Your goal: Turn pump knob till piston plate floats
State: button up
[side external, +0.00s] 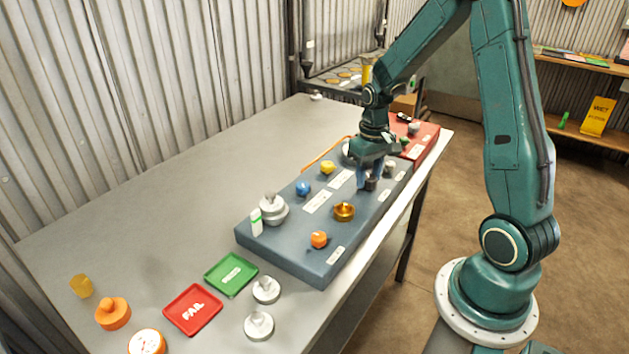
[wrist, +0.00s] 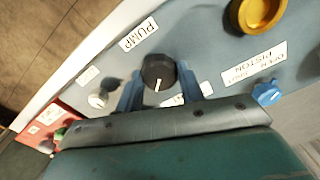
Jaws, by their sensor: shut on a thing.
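The black pump knob (wrist: 158,71) has a white pointer line and sits beside a white PUMP label (wrist: 138,33) in the wrist view. My gripper (wrist: 160,88) has one blue finger on each side of the knob and is shut on it. In the side view my gripper (side external: 369,176) reaches down to the dark knob (side external: 371,184) on the blue-grey panel (side external: 280,252). A stacked silver piece (side external: 272,208) stands at the panel's near left end; I cannot tell whether it is the piston plate or whether it floats.
Blue (side external: 302,188), yellow (side external: 327,167) and orange (side external: 319,239) knobs and a brass cup (side external: 344,211) stand on the panel. A red box (side external: 425,140) adjoins its far end. Green (side external: 231,274) and red (side external: 193,309) trays lie in front. The table's left side is mostly clear.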

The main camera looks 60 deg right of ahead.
aim_at(369, 177)
dwell(0.3)
jog(key=o, duration=1)
jog(key=shift+r, duration=0.1)
notch_tip(369, 177, up, 14)
jog(key=shift+f, duration=0.15)
dwell(0.3)
